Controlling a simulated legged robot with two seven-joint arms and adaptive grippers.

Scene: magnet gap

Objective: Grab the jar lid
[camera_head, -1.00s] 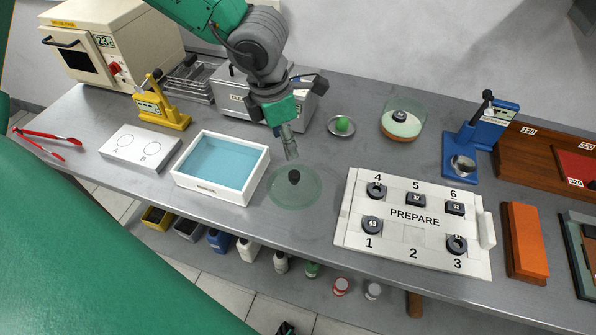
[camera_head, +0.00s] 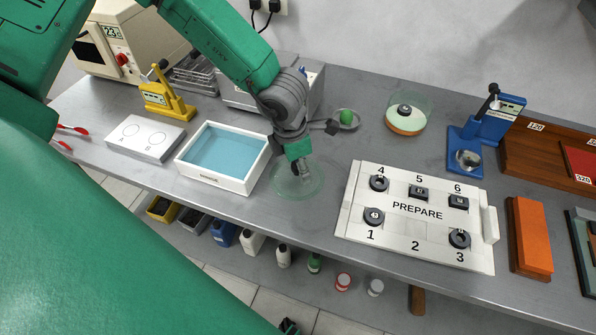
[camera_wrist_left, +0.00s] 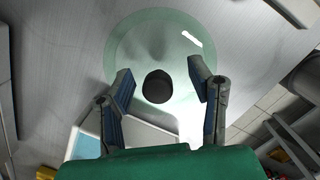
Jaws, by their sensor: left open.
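The jar lid (camera_head: 288,186) is a pale green glass disc lying on the grey bench, right of the tray of blue liquid. In the left wrist view the lid (camera_wrist_left: 180,48) shows as a round translucent disc with a dark round knob (camera_wrist_left: 158,87). My left gripper (camera_head: 307,186) is over the lid and hides its knob in the head view. In the wrist view my left gripper (camera_wrist_left: 166,82) is open, its two fingers on either side of the knob with space between. I cannot tell whether the fingers reach down to knob height. My right gripper is not in view.
The white tray (camera_head: 243,183) of blue liquid stands close left of the lid. The white PREPARE board (camera_head: 392,236) with several dark pieces lies to the right.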

